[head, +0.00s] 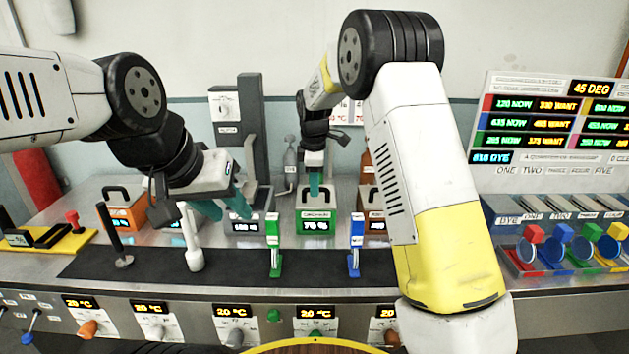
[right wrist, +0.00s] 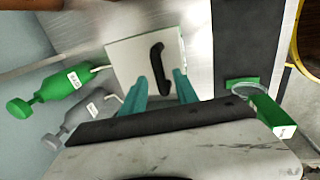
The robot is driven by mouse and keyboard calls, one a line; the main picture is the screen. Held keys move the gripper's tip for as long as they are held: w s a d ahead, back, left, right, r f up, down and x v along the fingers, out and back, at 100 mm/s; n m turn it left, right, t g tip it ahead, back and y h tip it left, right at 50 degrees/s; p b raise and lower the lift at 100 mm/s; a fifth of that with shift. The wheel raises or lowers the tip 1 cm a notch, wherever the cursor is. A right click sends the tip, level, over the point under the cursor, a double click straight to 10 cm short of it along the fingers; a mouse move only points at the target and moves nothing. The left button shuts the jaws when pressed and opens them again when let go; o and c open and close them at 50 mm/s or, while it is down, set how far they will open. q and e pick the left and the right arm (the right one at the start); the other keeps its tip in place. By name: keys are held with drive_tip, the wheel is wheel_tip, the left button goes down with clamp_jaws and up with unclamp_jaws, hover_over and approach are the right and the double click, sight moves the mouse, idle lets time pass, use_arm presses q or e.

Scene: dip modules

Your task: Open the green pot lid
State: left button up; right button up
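The green pot (head: 316,226) stands on the counter behind the black mat, with a "75 %" display on its front. Its pale square lid (right wrist: 130,57) and black curved handle (right wrist: 158,66) show in the right wrist view; the lid appears to sit on the pot. My right gripper (head: 314,185) points down over the pot. In the right wrist view its teal fingers (right wrist: 163,92) are apart, one on each side of the handle's near end, with no clear contact. My left gripper (head: 224,209) is open with nothing seen between its fingers, left of the green pot, above the counter.
Orange (head: 124,212) and grey (head: 252,224) pots stand to the left. A white stand (head: 192,245), a green-handled strip (head: 273,245) and a blue one (head: 355,245) stand on the black mat (head: 320,268). Green (right wrist: 50,87) and grey (right wrist: 78,120) bottles are near the pot.

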clamp_jaws()
idle(1.4)
